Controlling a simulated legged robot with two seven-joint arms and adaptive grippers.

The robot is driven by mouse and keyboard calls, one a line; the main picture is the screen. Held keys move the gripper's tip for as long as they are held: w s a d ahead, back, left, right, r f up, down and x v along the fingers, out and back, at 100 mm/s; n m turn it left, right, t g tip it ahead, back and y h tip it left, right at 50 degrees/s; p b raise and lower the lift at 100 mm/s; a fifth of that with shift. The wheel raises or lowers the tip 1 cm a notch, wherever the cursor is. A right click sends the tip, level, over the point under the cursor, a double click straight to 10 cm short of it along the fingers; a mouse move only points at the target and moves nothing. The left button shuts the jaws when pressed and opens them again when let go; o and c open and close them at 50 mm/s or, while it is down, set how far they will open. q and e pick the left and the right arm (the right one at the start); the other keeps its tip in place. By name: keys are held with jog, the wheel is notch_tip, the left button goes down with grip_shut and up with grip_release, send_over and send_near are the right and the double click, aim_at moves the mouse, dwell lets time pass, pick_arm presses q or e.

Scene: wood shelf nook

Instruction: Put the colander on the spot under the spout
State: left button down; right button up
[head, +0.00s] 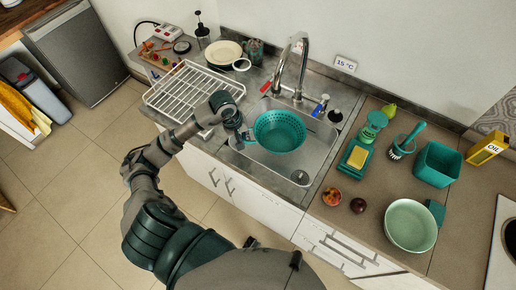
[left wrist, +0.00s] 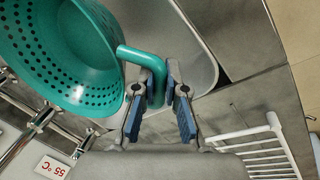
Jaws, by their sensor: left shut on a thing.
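The colander (head: 280,131) is a round teal bowl with many holes. It is over the sink basin (head: 302,160), in front of the chrome faucet (head: 302,70). My left gripper (head: 244,137) is shut on its handle at the left side of the bowl. In the left wrist view the bent teal handle (left wrist: 152,65) is between the fingers, and the bowl (left wrist: 62,50) is at upper left, seen tilted. Part of the basin floor is hidden under the bowl; I cannot tell whether the bowl touches it. My right gripper is not in view.
A white wire rack (head: 193,92) is left of the sink, beside my left arm. A blue-capped bottle (head: 320,105) and a dark cup (head: 335,116) stand at the basin's back right. A sponge dish (head: 355,155), brush (head: 404,143) and bowl (head: 410,225) are on the right counter.

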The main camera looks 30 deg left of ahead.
pick_arm(q)
jog(key=f, duration=0.2)
jog(key=a+f, duration=0.1)
jog(key=f, duration=0.2)
jog(key=a+f, duration=0.1)
jog(key=f, duration=0.1)
jog(key=shift+s+a+f, duration=0.2)
jog(key=shift+s+a, duration=0.05)
jog(key=shift+s, duration=0.05)
jog(key=shift+w+d, duration=0.25)
jog(key=shift+d, duration=0.05)
jog(key=c, duration=1.5)
grip_release()
jog(key=shift+w+d, duration=0.1)
jog(key=shift+w, duration=0.1)
jog(key=shift+a, duration=0.4)
jog(key=shift+s+a, duration=0.1)
jog(key=shift+a, duration=0.25)
jog(key=shift+d+r, duration=0.2)
jog(key=shift+r, duration=0.05)
jog(key=v, duration=1.1)
jog(key=shift+r, duration=0.25)
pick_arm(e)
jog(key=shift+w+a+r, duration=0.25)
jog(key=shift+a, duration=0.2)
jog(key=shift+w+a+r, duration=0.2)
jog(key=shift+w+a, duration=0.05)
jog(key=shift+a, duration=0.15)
